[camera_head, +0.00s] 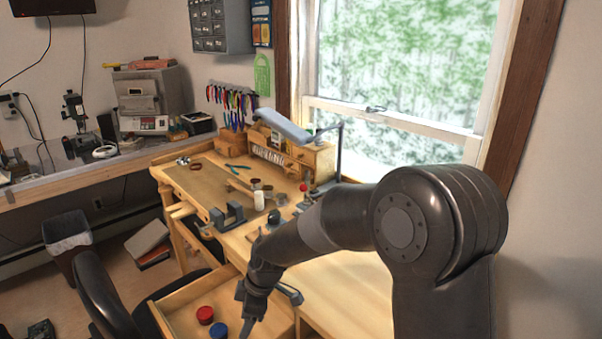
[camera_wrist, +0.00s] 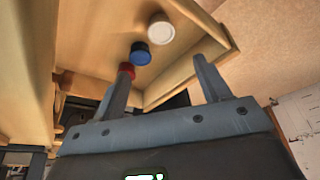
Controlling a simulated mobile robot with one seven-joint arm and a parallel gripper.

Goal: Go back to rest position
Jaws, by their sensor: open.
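My gripper (camera_head: 246,312) hangs over an open wooden drawer (camera_head: 172,303) at the front of the workbench, pointing down. In the wrist view, my gripper (camera_wrist: 160,72) has its two fingers spread apart with nothing held between them. A red round piece (camera_head: 205,315) and a blue round piece (camera_head: 219,330) lie in the drawer, left of my gripper. In the wrist view the red piece (camera_wrist: 127,71) is partly behind one finger, with the blue piece (camera_wrist: 141,54) and a white round piece (camera_wrist: 160,30) beyond it. The white piece does not show in the head view.
The workbench (camera_head: 205,185) holds a small white bottle (camera_head: 259,200), a grey clamp-like block (camera_head: 228,216) and a lamp (camera_head: 283,126). A dark chair (camera_head: 105,297) stands close left of the drawer. The window (camera_head: 400,70) is behind the bench.

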